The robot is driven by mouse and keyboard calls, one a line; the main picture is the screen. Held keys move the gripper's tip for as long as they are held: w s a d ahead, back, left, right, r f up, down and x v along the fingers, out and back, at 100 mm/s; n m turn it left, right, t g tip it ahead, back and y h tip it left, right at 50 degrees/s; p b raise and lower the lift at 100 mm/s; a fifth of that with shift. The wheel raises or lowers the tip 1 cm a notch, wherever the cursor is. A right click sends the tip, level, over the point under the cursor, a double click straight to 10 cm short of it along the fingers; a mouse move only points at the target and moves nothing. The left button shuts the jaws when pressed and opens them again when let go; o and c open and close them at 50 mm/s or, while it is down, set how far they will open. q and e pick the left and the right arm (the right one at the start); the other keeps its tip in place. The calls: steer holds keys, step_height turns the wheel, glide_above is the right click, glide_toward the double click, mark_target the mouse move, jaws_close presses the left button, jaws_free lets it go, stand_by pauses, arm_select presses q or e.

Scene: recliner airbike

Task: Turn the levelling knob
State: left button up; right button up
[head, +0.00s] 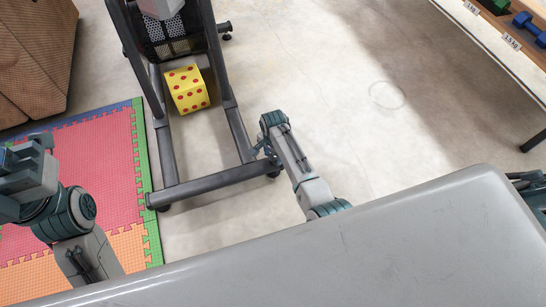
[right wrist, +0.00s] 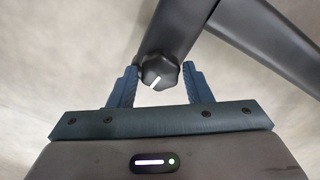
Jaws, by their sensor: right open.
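The levelling knob (right wrist: 160,70) is a dark lobed knob with a white line mark, at the end of a dark frame bar in the right wrist view. My right gripper (right wrist: 160,78) is open, with one fingertip on each side of the knob. I cannot tell whether either finger touches it. In the head view my right gripper (head: 262,150) is low beside the right end of the airbike's dark base bar (head: 212,184); the knob is not clear there. My left gripper (head: 28,165) is at the left edge, away from the airbike, its jaws unclear.
A yellow die with red dots (head: 187,88) sits inside the airbike frame. A coloured foam mat (head: 110,150) and a brown padded piece (head: 35,55) are at left. A dumbbell rack (head: 490,40) is at upper right. The floor between is clear.

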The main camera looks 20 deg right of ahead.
steer(key=c, duration=0.5)
steer(key=shift+r+m+p, duration=0.3)
steer(key=shift+m+p, duration=0.4)
steer(key=shift+p, duration=0.05)
steer(key=shift+m, duration=0.5)
steer(key=shift+f+m, duration=0.25)
steer(key=shift+m, duration=0.15)
steer(key=shift+p, duration=0.35)
